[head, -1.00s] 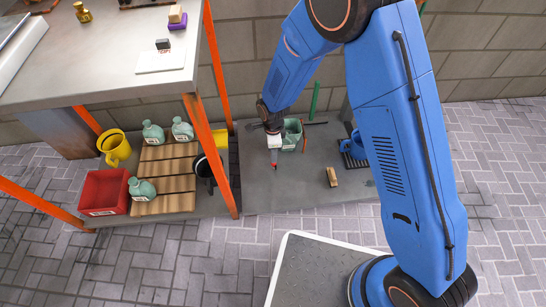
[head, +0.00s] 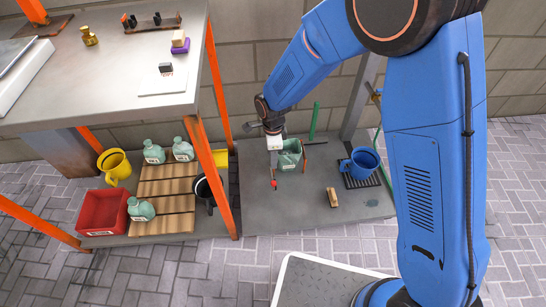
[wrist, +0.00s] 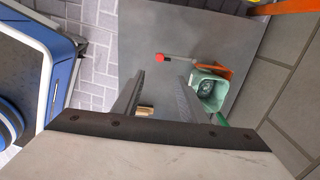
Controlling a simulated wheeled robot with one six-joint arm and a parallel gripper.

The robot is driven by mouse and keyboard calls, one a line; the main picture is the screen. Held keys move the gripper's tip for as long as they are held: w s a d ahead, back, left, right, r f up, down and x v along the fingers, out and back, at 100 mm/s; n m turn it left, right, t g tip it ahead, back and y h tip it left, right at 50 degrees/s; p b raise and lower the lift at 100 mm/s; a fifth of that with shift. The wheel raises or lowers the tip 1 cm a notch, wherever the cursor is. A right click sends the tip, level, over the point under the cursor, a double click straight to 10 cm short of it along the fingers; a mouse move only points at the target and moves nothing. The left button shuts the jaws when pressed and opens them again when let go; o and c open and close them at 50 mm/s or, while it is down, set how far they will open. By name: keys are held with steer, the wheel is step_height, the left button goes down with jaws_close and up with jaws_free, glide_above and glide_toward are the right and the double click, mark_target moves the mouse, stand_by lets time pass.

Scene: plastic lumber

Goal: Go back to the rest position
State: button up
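My gripper (head: 273,166) hangs over the low grey slab (head: 300,208), in front of the small green bin (head: 290,156) in the head view. In the wrist view its two fingers (wrist: 160,95) stand apart with nothing held between them. A red-tipped stick (wrist: 176,58) lies beyond the fingers, towards the green bin (wrist: 209,88). In the head view its red tip (head: 274,184) shows just below my gripper. My blue arm is bent, its upper links high on the right of the head view.
A blue mug (head: 361,161) on a black rack and a wooden block (head: 332,197) are on the slab. To the left, an orange-legged metal table (head: 110,95) stands above a shelf with green bottles (head: 153,153), a red box (head: 103,212) and a yellow mug (head: 115,166).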

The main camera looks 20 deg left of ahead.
stand_by(0.3)
steer(key=d+r+n+t+y, duration=0.15)
steer(key=d+r+n, duration=0.45)
steer(key=d+r, duration=1.9)
steer(key=s+d+r+n+t, duration=0.1)
steer(key=s+d+r+n, duration=0.2)
steer(key=s+d, duration=0.6)
steer(key=s+d+r+n+t+h, duration=0.1)
steer(key=s+d+r+n, duration=0.3)
steer(key=s+d, duration=0.6)
steer(key=shift+s+d+r+n+t, duration=0.15)
steer(key=shift+d+r+n+t, duration=0.15)
steer(key=shift+d+t, duration=0.55)
